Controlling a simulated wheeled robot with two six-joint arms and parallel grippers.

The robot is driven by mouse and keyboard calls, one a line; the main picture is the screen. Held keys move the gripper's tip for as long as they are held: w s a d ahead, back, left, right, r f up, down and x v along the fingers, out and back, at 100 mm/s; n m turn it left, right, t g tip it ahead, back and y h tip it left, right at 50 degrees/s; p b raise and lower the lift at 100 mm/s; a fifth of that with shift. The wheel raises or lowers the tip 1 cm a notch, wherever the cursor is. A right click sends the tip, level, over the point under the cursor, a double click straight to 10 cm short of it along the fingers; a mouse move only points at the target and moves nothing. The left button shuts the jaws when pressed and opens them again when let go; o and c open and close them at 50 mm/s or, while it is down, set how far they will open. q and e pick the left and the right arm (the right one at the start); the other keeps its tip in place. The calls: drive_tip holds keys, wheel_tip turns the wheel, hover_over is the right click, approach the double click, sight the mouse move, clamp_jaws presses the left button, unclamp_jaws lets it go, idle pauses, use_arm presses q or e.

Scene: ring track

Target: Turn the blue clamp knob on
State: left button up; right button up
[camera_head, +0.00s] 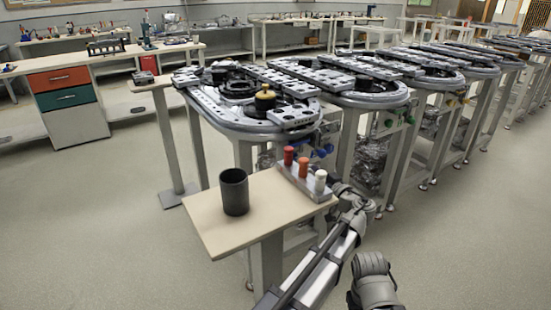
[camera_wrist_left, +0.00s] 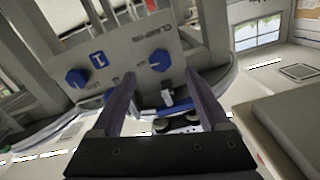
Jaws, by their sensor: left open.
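In the left wrist view a grey panel (camera_wrist_left: 125,62) carries two blue knobs. The blue clamp knob (camera_wrist_left: 160,60) sits beside upside-down lettering that appears to read CLAMP. The other blue knob (camera_wrist_left: 76,77) is further left. My left gripper (camera_wrist_left: 160,76) is open, its two fingers pointing at the panel. The clamp knob shows between the fingertips; no contact is visible, and the remaining gap is hard to judge. In the head view blue knobs (camera_head: 322,152) show small under the nearest track's edge. My left gripper's fingers are hidden there.
A small table (camera_head: 230,222) stands close to my left arm. It holds a black cup (camera_head: 234,192) and a grey block (camera_head: 305,179) with red, orange and white pegs. The ring track (camera_head: 262,125) stands behind. Open floor lies at left.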

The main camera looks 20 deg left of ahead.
sight(294, 158)
use_arm(q)
drive_tip(key=shift+r+x, duration=0.2)
drive_tip(key=shift+x, duration=1.8)
drive_tip(key=shift+r+x, duration=0.2)
drive_tip(key=shift+x, duration=1.75)
drive_tip(key=shift+w, duration=0.1)
clamp_jaws()
